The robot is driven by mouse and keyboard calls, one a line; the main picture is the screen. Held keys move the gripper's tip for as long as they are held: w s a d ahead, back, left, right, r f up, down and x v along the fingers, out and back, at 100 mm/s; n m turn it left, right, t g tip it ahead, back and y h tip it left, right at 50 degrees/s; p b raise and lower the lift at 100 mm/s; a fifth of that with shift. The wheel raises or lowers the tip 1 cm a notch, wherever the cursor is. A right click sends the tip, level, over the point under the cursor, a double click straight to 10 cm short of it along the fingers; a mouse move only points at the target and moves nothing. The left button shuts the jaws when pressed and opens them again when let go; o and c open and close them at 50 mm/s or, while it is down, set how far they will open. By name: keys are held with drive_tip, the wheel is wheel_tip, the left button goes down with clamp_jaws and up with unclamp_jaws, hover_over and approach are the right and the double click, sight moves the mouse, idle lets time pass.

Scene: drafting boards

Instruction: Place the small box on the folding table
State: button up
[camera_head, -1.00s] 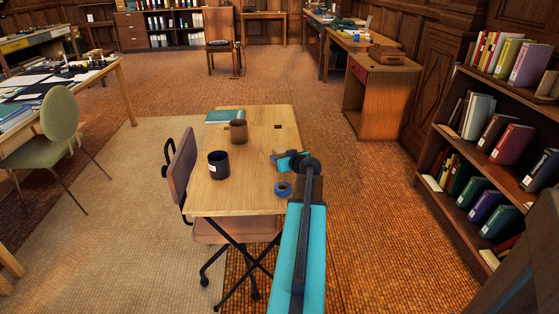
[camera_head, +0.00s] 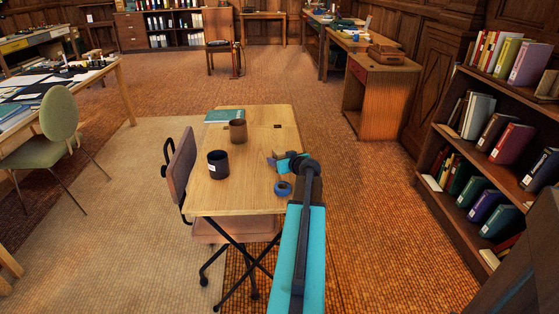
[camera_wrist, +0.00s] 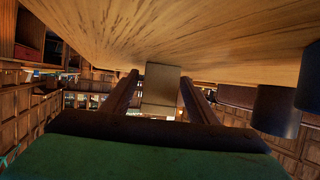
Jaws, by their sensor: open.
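The small box (camera_wrist: 161,84) is a plain tan block. In the wrist view, which is upside down, it sits between my two fingers against the wooden top of the folding table (camera_wrist: 225,45). My gripper (camera_wrist: 160,76) is open, with a finger on each side of the box and narrow gaps visible. In the head view the folding table (camera_head: 240,194) stands in the middle, and my gripper (camera_head: 281,161) is low over its right edge. The box is small there and partly hidden by the gripper and arm.
On the tabletop are a dark mug (camera_head: 218,164), a brown mug (camera_head: 238,131), a green book (camera_head: 225,116) and a blue tape roll (camera_head: 283,188) close to my arm. A chair (camera_head: 181,170) stands at its left. A bookcase (camera_head: 490,150) is at the right; floor between is clear.

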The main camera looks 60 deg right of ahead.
drive_tip(key=shift+r+p, duration=0.25)
drive_tip(key=shift+p, duration=0.1)
drive_tip(key=shift+s+a, duration=0.2)
drive_tip(key=shift+s, duration=0.1)
drive_tip(key=shift+b+v, duration=0.45)
drive_tip(key=shift+v, duration=5.2)
